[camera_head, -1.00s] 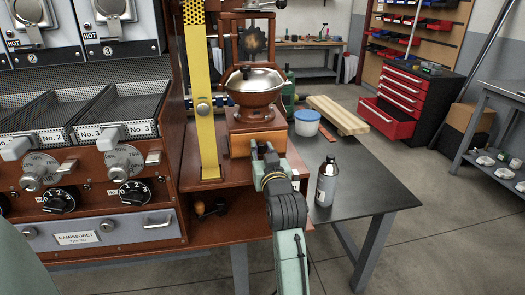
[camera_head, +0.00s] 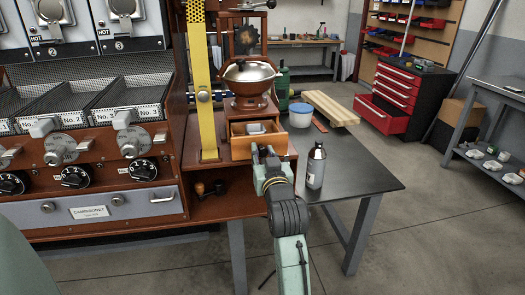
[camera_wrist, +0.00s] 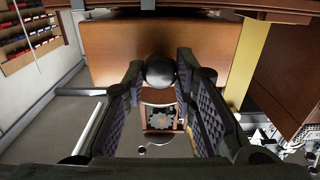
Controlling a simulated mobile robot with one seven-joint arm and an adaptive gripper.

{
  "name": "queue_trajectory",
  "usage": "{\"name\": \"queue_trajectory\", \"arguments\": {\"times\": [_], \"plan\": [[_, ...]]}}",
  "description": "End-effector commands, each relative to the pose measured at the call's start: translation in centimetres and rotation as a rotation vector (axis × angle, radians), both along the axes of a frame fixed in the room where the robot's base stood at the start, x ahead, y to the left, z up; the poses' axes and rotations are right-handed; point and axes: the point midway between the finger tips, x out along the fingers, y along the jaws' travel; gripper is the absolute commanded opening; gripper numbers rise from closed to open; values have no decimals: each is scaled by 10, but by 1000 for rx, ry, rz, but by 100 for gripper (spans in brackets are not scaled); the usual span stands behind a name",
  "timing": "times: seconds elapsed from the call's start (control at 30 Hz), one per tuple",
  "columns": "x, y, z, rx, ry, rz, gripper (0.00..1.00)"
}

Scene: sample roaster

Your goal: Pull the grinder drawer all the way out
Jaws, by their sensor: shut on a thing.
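The grinder (camera_head: 251,80) stands on a reddish-brown shelf, with a wide metal hopper on its body. Its wooden drawer (camera_head: 240,148) sits in the base and is pulled partly out toward me. A pale grey object (camera_head: 256,128) shows inside the open drawer. My gripper (camera_head: 265,156) is at the drawer's front and shut on its knob. In the wrist view, the round black knob (camera_wrist: 160,70) sits between the two fingers of my gripper (camera_wrist: 158,78), against the brown drawer front (camera_wrist: 150,40). The drawer's back end is hidden inside the base.
A yellow upright bar (camera_head: 207,110) stands close left of the grinder. A bottle (camera_head: 316,167) stands on the dark table (camera_head: 358,180), right of my gripper. A blue-and-white tub (camera_head: 301,115) and wooden planks (camera_head: 331,107) lie behind. The floor in front is open.

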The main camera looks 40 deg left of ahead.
Motion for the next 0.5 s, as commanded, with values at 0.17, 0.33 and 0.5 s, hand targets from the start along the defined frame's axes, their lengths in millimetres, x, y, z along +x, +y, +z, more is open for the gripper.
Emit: {"name": "queue_trajectory", "arguments": {"times": [0.17, 0.33, 0.5], "plan": [[-3, -4, 0, 1, 1, 1, 0], [-3, -3, 0, 1, 1, 1, 0], [-3, -3, 0, 0, 0, 0, 35]]}}
